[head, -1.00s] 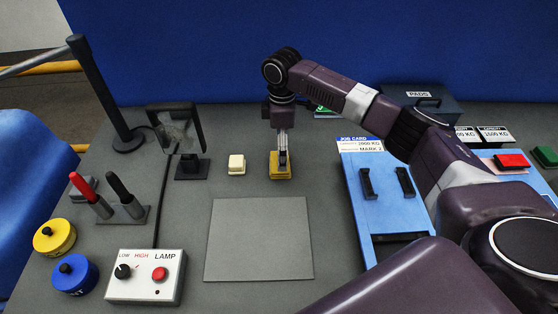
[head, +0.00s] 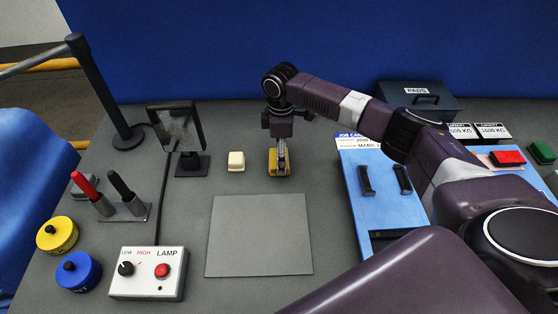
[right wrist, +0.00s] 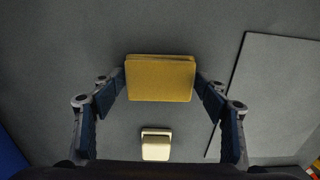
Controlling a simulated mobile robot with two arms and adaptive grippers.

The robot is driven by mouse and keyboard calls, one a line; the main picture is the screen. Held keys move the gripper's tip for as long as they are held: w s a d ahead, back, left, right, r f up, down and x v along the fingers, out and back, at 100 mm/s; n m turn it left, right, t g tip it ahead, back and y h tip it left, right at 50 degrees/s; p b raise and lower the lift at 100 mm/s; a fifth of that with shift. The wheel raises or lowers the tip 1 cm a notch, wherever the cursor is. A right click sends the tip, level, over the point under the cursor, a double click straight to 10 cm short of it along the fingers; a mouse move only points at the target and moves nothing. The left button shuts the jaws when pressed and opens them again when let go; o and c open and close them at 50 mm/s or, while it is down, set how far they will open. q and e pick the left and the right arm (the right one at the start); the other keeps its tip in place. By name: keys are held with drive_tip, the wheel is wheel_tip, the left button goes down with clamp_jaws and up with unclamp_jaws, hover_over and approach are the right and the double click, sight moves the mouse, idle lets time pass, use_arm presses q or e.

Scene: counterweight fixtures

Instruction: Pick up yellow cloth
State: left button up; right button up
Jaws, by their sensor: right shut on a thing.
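The yellow cloth (head: 273,168) is a folded block at the back middle of the table, behind the grey mat. It also shows in the right wrist view (right wrist: 160,80), between the two fingers. My right gripper (head: 281,160) points down and is shut on the yellow cloth; in the right wrist view its fingers (right wrist: 161,84) press on both sides of it. I cannot tell whether the cloth is clear of the table. My left gripper is not in view.
A cream block (head: 236,161) lies just left of the cloth. The grey mat (head: 259,236) in front is bare. A framed stand (head: 178,130), a lamp control box (head: 148,272) and two pens stand left. A blue tray (head: 379,208) and a PADS box (head: 419,99) are right.

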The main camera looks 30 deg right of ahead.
drive_tip(key=shift+r, duration=0.15)
drive_tip(key=shift+r, duration=0.6)
wheel_tip(320, 180, up, 19)
drive_tip(key=b, duration=0.3)
drive_tip(key=shift+f, duration=0.2)
